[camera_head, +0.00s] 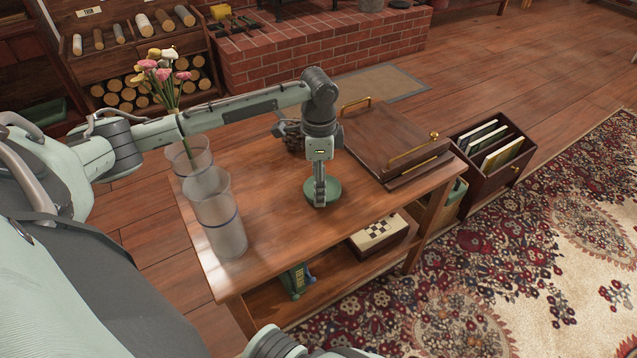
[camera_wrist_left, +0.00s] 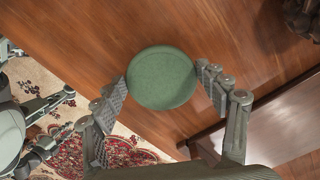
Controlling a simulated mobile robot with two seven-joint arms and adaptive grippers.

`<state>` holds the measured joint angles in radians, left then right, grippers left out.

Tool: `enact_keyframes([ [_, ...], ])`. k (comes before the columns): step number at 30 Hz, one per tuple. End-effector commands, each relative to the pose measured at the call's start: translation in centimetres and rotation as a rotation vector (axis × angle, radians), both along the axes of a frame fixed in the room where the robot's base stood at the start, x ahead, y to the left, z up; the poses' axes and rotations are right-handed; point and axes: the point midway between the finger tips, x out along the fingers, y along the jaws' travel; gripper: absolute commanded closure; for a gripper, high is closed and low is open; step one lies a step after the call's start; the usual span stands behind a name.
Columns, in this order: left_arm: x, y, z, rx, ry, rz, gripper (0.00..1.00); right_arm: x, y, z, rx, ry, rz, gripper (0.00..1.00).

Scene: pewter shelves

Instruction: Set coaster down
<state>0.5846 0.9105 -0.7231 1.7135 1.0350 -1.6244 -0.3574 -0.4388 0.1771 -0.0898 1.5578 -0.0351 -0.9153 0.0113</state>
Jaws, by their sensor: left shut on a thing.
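The coaster is a round green disc (camera_head: 331,191) at the middle of the wooden table, below my left gripper (camera_head: 320,196). In the left wrist view the coaster (camera_wrist_left: 162,78) sits between the two fingertips of my left gripper (camera_wrist_left: 163,77), which is shut on its edges. The coaster looks flat and level, at or very close to the tabletop (camera_head: 275,235). I cannot tell whether it touches the wood. Parts of my other arm show at the left edge of the wrist view, but its finger opening is unclear.
Two clear cups (camera_head: 217,215) stand at the table's left, with flowers (camera_head: 163,75) at the rear one. A wooden box with brass handles (camera_head: 385,135) fills the right back. A dark textured object (camera_head: 292,134) is behind my gripper. Table around the coaster is clear.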

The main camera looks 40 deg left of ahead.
Motion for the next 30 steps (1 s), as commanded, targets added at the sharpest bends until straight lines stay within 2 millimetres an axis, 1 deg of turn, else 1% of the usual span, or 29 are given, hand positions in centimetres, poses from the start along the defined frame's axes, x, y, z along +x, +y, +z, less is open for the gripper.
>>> enact_keyframes([
  [1,-0.01,-0.02,-0.58,-0.001,0.001,0.001,0.55,0.01,-0.01,0.0,0.0,-0.002,0.001,0.6],
  [3,0.02,-0.02,-0.88,-0.001,-0.001,0.0,0.55,-0.08,-0.05,-0.23,-0.001,-0.001,0.002,0.6],
  [7,0.03,-0.01,-0.85,-0.001,-0.002,0.0,0.55,-0.39,-0.13,-0.59,-0.002,0.006,0.002,0.6],
  [12,0.0,-0.02,-1.13,-0.001,-0.001,0.0,0.55,-0.37,-0.12,-0.56,-0.002,0.006,0.002,0.6],
  [13,0.02,-0.02,-1.18,-0.002,-0.001,0.0,0.26,-0.35,-0.11,-0.55,-0.002,0.006,0.002,0.6],
  [18,0.01,-0.01,-1.13,-0.002,-0.001,0.0,0.06,-0.3,-0.08,-0.47,-0.001,0.005,0.002,0.6],
  [27,0.02,0.01,-1.08,-0.001,-0.002,0.0,0.06,-0.28,-0.06,-0.41,-0.001,0.005,0.002,0.6],
  [30,0.05,0.03,-0.59,0.0,-0.003,0.0,0.06,-0.3,-0.06,-0.44,-0.002,0.006,0.002,0.6],
])
